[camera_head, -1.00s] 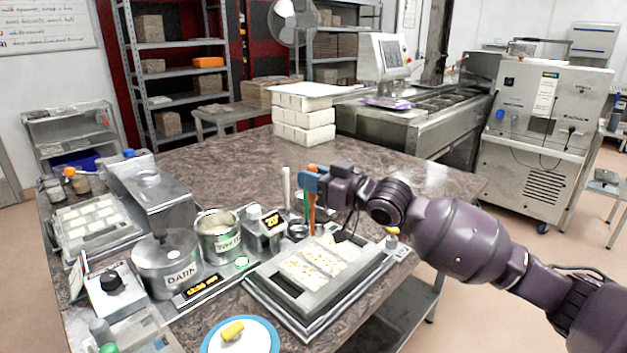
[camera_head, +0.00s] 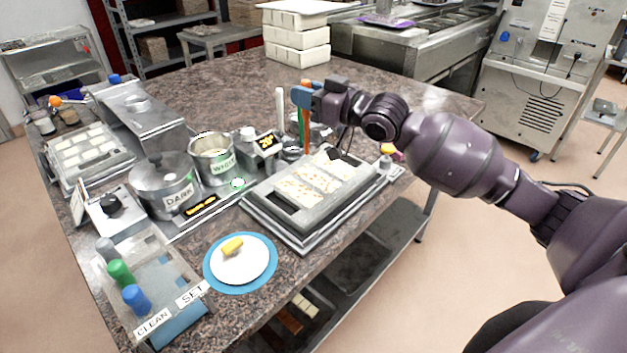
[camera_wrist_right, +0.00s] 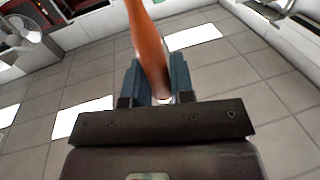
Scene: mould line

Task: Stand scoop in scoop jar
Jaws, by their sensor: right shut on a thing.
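My right gripper (camera_head: 304,97) is above the far edge of the mould tray, shut on an orange-brown, handle-like piece that I take to be the scoop (camera_head: 306,135). The scoop hangs roughly upright below the fingers; its lower end is hard to make out. In the right wrist view, the scoop (camera_wrist_right: 147,45) is between the blue fingers (camera_wrist_right: 158,82). A white stick (camera_head: 280,105) stands just left of the gripper. A small dark round container (camera_head: 292,152) is below; I cannot tell whether it is the scoop jar. My left gripper is not in view.
The mould tray (camera_head: 262,208) lies below and in front of the gripper. Pots marked DARK (camera_head: 165,185) and WHITE (camera_head: 212,160) stand left of it. A blue-rimmed plate (camera_head: 240,275) with a yellow piece is at the front.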

